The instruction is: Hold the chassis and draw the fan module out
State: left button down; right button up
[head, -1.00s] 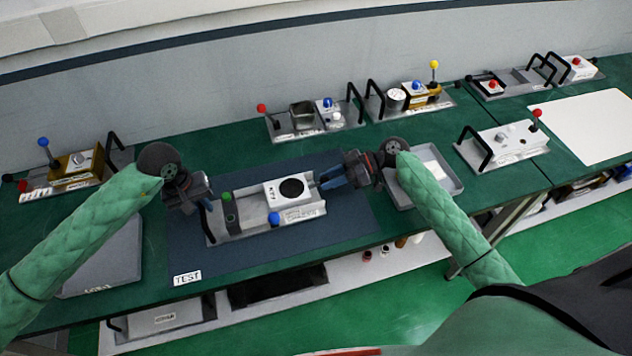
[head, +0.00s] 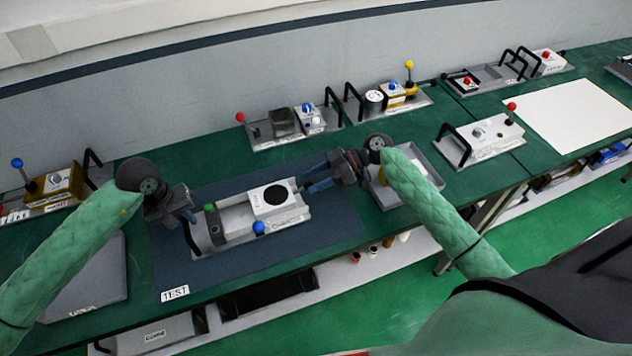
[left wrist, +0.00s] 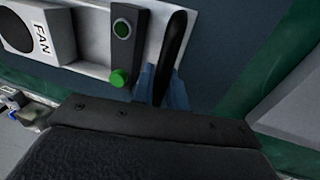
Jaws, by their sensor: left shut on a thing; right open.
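The chassis (head: 237,236) is a pale metal tray on the dark mat, with a black handle at its left end. The fan module (head: 268,212), a white block with a round black fan, sits in its right part; its FAN label shows in the left wrist view (left wrist: 42,38). My left gripper (head: 190,217) is shut on the chassis handle; its blue fingers also show on it in the left wrist view (left wrist: 160,85). My right gripper (head: 308,187) is open at the fan module's right end, very near it; I cannot tell if they touch.
A green knob (head: 209,207) and a blue knob (head: 259,228) stand up from the chassis. A grey tray (head: 428,163) lies behind my right wrist. Other units (head: 290,128) line the back of the bench. The mat (head: 340,222) is bare around the chassis.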

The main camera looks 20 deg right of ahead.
pick_arm(q)
jog(key=shift+s+d+f, duration=0.1)
jog(key=shift+f, duration=0.05)
pick_arm(e)
notch_tip(320, 180, up, 8)
jog(key=shift+r, duration=0.2)
pick_arm(q)
jog(key=c, duration=1.3)
grip_release()
pick_arm(e)
jog(key=shift+d, duration=0.1)
pick_arm(q)
jog(key=r, duration=0.4)
jog(key=a+r, duration=0.1)
jog(key=r, duration=0.3)
jog(key=a+r, duration=0.1)
jog(key=r, duration=0.3)
jog(key=shift+a, duration=0.15)
jog(key=shift+f, duration=0.15)
pick_arm(e)
jog(key=shift+f, duration=0.1)
